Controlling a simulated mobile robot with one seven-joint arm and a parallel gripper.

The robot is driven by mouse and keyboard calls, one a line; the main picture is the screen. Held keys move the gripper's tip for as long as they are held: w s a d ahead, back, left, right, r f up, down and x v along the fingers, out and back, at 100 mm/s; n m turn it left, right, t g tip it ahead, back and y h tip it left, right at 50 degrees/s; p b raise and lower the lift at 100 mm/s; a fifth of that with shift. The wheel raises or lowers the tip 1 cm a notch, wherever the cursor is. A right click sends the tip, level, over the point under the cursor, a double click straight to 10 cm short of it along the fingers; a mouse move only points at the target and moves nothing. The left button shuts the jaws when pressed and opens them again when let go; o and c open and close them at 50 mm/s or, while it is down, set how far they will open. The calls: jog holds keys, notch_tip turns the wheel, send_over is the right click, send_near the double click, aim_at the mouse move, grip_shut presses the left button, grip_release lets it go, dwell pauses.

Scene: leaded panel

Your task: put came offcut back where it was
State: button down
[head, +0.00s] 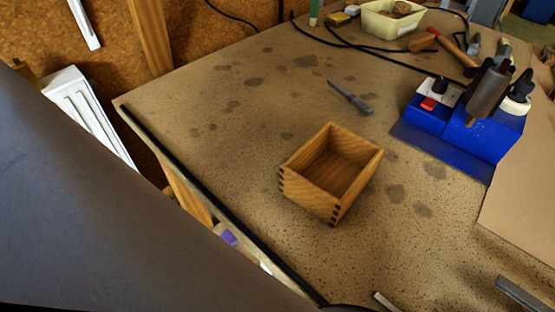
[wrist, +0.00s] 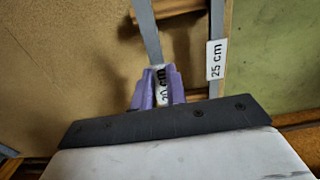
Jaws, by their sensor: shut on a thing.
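The came offcut (wrist: 147,35) is a grey strip with a white label reading "20 cm", seen in the wrist view running up from my gripper. My gripper (wrist: 160,88) has purple fingers and is shut on the offcut at its label. The lower end of the offcut is hidden behind my gripper. A second grey strip (wrist: 217,22) labelled "25 cm" stands to the right, apart from my fingers. In the head view, a small purple patch (head: 229,237) beyond the table's left edge matches my finger colour; the offcut cannot be made out there.
Wooden slats (wrist: 180,8) and a tan board lie behind the strips, with a green panel (wrist: 275,60) at right. In the head view, an open wooden box (head: 316,200) stands on the speckled table (head: 230,120). A blue machine (head: 470,135) is at right. The table's left middle is clear.

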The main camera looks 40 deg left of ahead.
jog(key=shift+f, duration=1.6)
jog(key=shift+f, duration=0.15)
jog(key=c, duration=1.4)
grip_release()
notch_tip(320, 180, up, 12)
jog(key=p, duration=0.1)
jog(key=shift+s, duration=0.1)
